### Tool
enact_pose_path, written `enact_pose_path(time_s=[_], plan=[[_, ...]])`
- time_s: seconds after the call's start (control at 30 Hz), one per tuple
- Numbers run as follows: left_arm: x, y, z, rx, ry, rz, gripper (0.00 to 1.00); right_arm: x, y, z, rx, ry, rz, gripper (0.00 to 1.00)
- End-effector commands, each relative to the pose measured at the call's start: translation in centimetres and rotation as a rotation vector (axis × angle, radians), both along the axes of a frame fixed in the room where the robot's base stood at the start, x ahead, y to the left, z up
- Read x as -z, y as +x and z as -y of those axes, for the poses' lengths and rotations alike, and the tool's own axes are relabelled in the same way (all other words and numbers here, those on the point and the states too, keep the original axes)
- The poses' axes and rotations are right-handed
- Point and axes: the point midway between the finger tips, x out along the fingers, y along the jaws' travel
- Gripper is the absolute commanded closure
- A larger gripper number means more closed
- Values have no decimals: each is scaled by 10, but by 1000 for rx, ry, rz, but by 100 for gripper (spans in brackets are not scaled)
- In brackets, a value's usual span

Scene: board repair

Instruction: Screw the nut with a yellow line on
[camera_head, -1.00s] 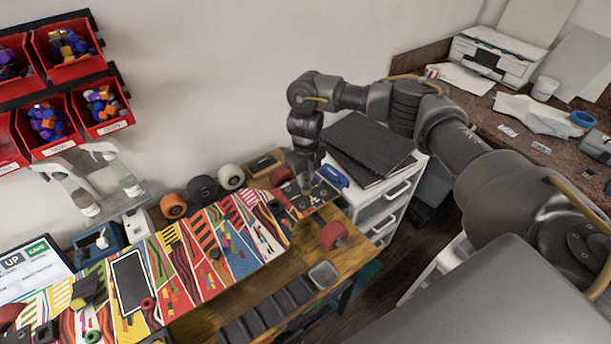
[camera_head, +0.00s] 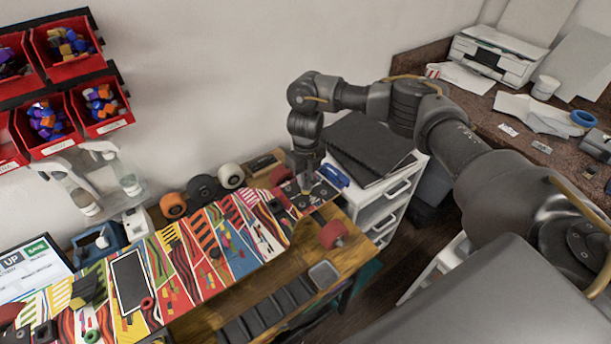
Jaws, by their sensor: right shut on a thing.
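The colourful skateboard deck (camera_head: 232,243) lies along the wooden workbench. My right gripper (camera_head: 305,185) points down at the deck's far right end, at the dark truck-mount area. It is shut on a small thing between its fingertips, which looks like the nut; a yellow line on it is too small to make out. I cannot tell whether the nut touches a bolt. My left gripper is not in view.
A red wheel (camera_head: 333,235) lies at the bench's right edge, with several wheels (camera_head: 203,190) behind the deck. A blue object (camera_head: 334,176) lies right of the gripper. A white drawer unit (camera_head: 385,205) with black folders stands beside the bench. Red bins (camera_head: 100,105) hang on the wall.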

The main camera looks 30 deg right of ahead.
Motion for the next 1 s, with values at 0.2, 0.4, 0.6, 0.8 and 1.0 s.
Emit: enact_pose_path(time_s=[0.2,0.4,0.6,0.8,1.0], plan=[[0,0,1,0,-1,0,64,-1,1,0,293,0,2,99],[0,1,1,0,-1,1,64,-1,1,0,430,0,2,99],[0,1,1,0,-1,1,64,-1,1,0,673,-1,3,99],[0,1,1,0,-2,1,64,-1,1,0,889,0,2,99],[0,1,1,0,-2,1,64,-1,1,0,917,0,2,99]])
